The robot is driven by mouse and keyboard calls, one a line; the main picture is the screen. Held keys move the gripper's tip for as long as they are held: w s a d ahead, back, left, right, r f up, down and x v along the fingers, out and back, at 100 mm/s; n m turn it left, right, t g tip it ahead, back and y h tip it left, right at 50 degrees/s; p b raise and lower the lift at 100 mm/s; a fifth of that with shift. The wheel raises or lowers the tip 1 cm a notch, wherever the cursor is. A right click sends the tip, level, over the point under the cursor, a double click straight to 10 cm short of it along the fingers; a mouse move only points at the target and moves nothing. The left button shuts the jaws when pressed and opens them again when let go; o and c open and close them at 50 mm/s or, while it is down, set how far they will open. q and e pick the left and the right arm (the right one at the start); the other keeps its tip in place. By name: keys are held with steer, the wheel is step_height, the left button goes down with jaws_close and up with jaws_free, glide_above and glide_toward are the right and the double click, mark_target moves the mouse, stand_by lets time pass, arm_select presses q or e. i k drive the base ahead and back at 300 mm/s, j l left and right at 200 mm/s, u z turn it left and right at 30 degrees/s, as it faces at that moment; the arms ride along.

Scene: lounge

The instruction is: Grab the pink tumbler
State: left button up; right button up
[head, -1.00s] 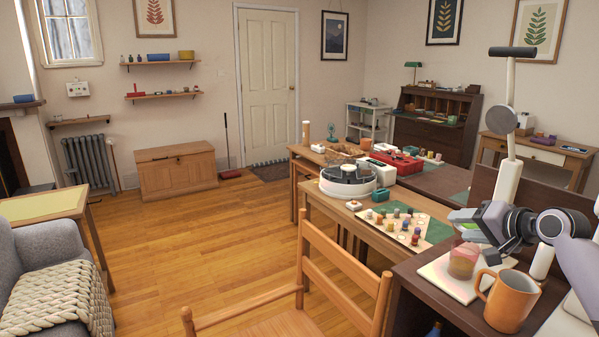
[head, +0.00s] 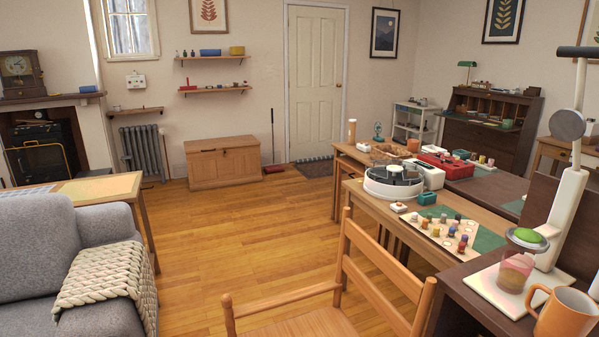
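The pink tumbler (head: 515,273) is a small, see-through pinkish cup at the lower right of the head view. It stands upright on a cream board (head: 492,296) on the dark desk (head: 462,292). An orange mug (head: 567,314) is just in front of it and to its right, partly cut off by the picture edge. Neither of my grippers is in view.
A white lamp-like stand (head: 562,215) rises behind the tumbler. A wooden chair (head: 345,285) stands left of the desk. A table with small coloured pegs (head: 437,228) and a round white device (head: 393,187) lies beyond. The wooden floor at left centre is clear.

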mark_target(515, 270)
steer(key=l+z, duration=0.4)
steer(key=l, duration=0.25)
steer(key=i+l+z, duration=0.1)
steer(key=l+z, duration=0.25)
steer(key=l, duration=0.3)
